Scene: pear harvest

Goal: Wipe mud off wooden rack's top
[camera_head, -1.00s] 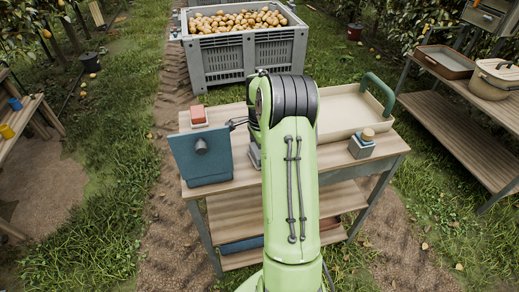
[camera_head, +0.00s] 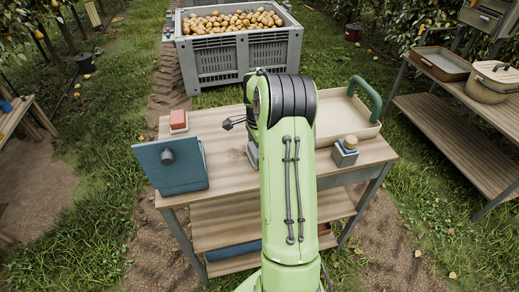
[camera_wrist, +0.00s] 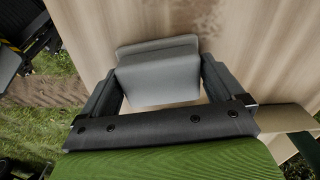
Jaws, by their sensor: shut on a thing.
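The wooden rack's top (camera_head: 225,160) is a pale plank surface in front of me. The wrist view also shows it (camera_wrist: 265,70), with faint brown smudges (camera_wrist: 208,16) near the upper edge that look like mud. My gripper (camera_wrist: 160,78) is shut on a light grey block (camera_wrist: 158,80), which sits between its two dark fingers over the wood. Whether the block touches the wood is not clear. In the head view my green arm hides the gripper and the middle of the rack's top.
A side table (camera_head: 455,115) stands at right. Grass lies between.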

